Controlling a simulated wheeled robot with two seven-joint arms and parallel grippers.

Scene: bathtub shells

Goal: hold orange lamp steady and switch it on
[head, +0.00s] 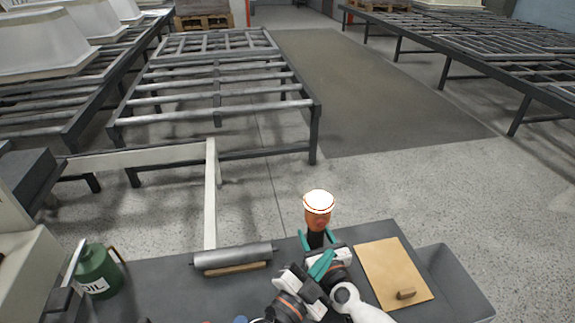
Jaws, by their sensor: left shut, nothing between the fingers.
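The orange lamp (318,218) stands upright near the far edge of the dark worktop. It has an orange body, a dark lower part and a bright white top with an orange rim. My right gripper (317,239) has its teal fingers on either side of the lamp's dark lower part and looks shut on it. My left gripper (321,264) is shut and empty, just nearer than the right gripper and below the lamp in the picture. The lamp's base and any switch are hidden behind the grippers.
On the worktop (190,292) lie a metal roller (232,256), a green oil can (97,270) at left and a tan board (392,273) with a small block at right. Beyond are metal rack tables (217,90), white tub shells (45,42) and open floor.

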